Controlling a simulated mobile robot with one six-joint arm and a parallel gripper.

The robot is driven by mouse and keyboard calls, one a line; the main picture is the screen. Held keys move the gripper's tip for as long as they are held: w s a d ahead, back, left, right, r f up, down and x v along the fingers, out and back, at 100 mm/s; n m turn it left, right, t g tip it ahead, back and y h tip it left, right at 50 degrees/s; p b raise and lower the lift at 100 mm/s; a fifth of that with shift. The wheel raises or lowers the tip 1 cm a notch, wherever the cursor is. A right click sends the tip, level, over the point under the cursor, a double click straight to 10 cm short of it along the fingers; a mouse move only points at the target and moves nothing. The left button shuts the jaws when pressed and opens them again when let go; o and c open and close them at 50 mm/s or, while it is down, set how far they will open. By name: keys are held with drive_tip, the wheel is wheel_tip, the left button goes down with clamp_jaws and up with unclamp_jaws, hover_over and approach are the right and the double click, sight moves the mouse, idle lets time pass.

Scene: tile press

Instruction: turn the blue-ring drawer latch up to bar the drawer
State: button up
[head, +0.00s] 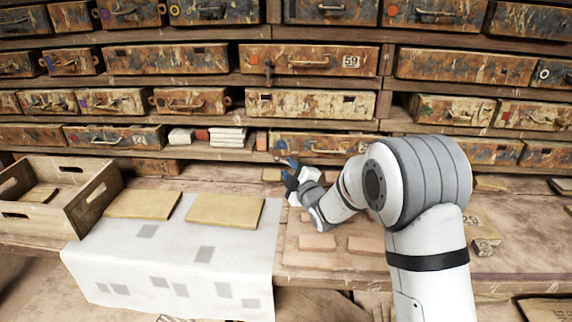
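A worn drawer (330,144) in the lowest row has a small blue ring mark (281,144) near its left end and a metal handle. My gripper (287,170), with dark fingers, is in front of and below the left end of this drawer, over the bench. It appears apart from the drawer front. The fingers are too small to show whether they are open or shut. Nothing is visibly held.
Another drawer (310,59), marked 59, has a dark latch hanging at its left. A wooden crate (95,200), ochre slabs (226,210) on a white cloth (175,262) and pinkish tiles (317,242) occupy the bench.

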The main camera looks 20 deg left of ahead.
sight(285, 163)
drive_tip(key=shift+x, duration=1.2)
clamp_jaws()
